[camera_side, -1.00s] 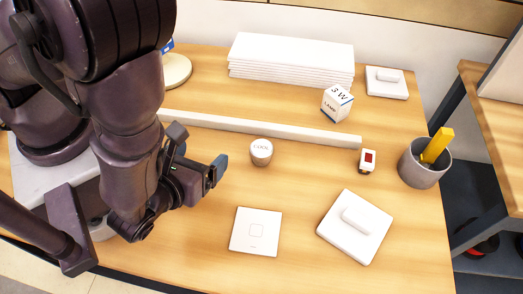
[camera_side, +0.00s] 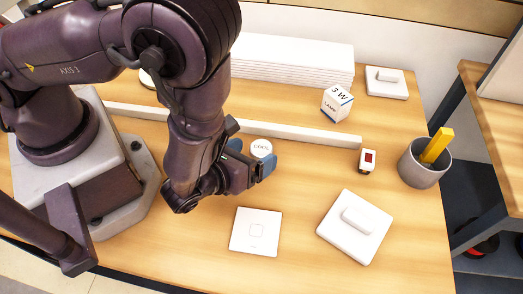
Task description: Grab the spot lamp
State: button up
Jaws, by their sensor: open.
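The spot lamp appears to be the small round piece with a white lettered top (camera_side: 261,147), on the table near the middle. Its lower side is hidden behind my gripper. My gripper (camera_side: 252,156) is open, with one blue-tipped finger to the left of the lamp and the other in front of it and to its right. The lamp's top shows between the fingertips. I cannot tell whether either finger touches it.
A long white bar (camera_side: 300,131) lies behind the lamp. A white square plate (camera_side: 255,231) and a larger white switch (camera_side: 355,226) lie in front. A lamp box (camera_side: 336,104), a small red-windowed device (camera_side: 367,161) and a grey cup (camera_side: 424,166) stand to the right.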

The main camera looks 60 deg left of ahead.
aim_at(258, 151)
jog(key=shift+x, duration=1.9)
jog(key=c, duration=1)
jog(key=shift+c, duration=0.2)
jog(key=shift+r, duration=0.15)
